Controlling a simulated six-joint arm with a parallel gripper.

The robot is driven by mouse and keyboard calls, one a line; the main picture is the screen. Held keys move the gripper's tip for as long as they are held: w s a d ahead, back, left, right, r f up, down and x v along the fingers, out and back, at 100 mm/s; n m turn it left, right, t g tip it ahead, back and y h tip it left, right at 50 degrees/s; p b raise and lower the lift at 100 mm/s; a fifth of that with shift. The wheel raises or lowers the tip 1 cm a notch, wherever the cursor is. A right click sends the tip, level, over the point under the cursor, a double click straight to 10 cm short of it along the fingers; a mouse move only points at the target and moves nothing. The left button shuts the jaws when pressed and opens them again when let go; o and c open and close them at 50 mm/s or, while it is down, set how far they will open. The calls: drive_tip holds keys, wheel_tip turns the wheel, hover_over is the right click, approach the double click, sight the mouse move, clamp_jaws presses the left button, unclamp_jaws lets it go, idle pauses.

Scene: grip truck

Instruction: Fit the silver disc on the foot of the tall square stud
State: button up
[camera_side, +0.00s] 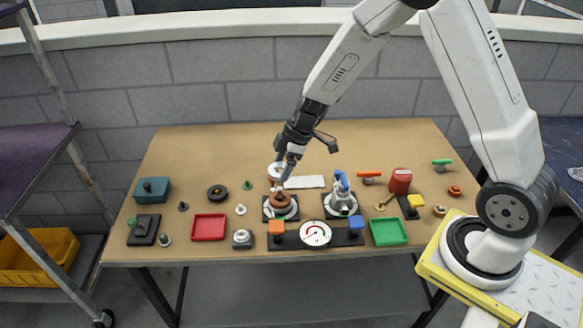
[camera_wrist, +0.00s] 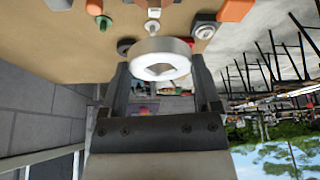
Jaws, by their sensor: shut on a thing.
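The silver disc (camera_wrist: 160,65) is a pale thick ring with an angular hole, held between the two fingers of my gripper (camera_wrist: 160,72) in the wrist view. In the side view my gripper (camera_side: 284,172) is above the back middle of the table, and a pale round shape (camera_side: 275,169) shows by its fingertip, partly hidden. I cannot make out the tall square stud for certain. A copper-brown round part (camera_side: 281,203) on a silver flange and black base stands just below my gripper. A similar base with a blue part (camera_side: 341,183) stands to its right.
A red tray (camera_side: 208,228) and a green tray (camera_side: 388,232) lie along the front. A round gauge (camera_side: 315,234) sits between an orange block (camera_side: 276,228) and a blue block (camera_side: 356,222). Small parts stand on both sides. The back left of the table is clear.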

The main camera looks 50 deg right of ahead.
drive_tip(key=shift+w+r+m, duration=0.15)
drive_tip(key=shift+r+m, duration=0.1)
drive_tip(key=shift+m, duration=0.35)
drive_tip(key=shift+f, duration=0.15)
drive_tip(key=shift+f, duration=2.35)
drive_tip(key=shift+f, duration=2.2)
idle(1.6)
drive_tip(key=o, duration=1.1)
drive_tip(key=shift+r, duration=0.15)
